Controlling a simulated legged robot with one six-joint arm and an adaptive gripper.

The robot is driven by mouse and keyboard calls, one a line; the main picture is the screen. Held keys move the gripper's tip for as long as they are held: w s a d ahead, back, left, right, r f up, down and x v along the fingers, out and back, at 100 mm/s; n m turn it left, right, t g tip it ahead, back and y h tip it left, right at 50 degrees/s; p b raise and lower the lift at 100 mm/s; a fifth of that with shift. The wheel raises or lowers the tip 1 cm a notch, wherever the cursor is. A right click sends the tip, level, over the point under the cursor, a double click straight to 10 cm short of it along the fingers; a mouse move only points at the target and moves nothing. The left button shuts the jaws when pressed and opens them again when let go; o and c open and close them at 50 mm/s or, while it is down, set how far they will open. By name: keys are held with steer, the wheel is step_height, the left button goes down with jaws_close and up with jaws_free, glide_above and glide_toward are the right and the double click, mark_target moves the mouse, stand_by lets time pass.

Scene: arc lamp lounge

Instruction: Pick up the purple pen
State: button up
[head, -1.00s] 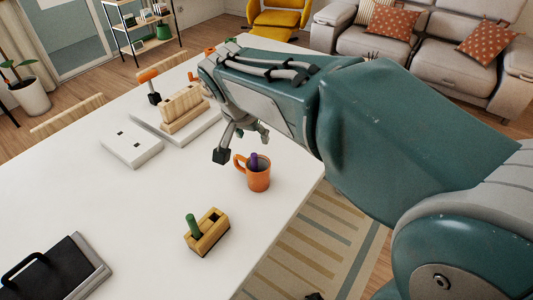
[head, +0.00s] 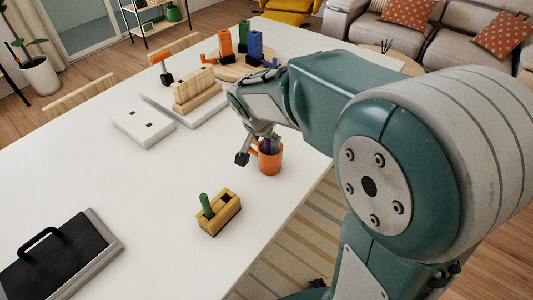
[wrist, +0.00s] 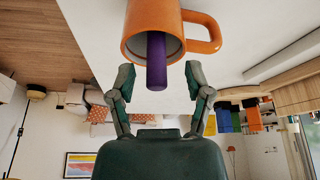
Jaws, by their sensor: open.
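The purple pen (wrist: 156,62) stands in an orange mug (head: 271,158), with its end sticking out above the rim. In the head view only a little of the pen (head: 265,146) shows, between the gripper's fingers. The mug (wrist: 152,18) has its handle on the right in the wrist view. My gripper (head: 258,150) is open at the mug's mouth. In the wrist view the fingertips of my gripper (wrist: 159,78) are on either side of the pen's end, with a gap on each side.
A wooden block (head: 219,212) holding a green peg stands on the white table (head: 130,195), nearer the front. A black-topped case (head: 55,255) lies at the left front.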

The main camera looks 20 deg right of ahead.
steer(key=shift+a, duration=0.1)
steer(key=shift+c, duration=0.7)
steer(key=c, duration=0.6)
steer(key=shift+d, duration=0.25)
jaws_close()
steer(key=shift+d, duration=0.15)
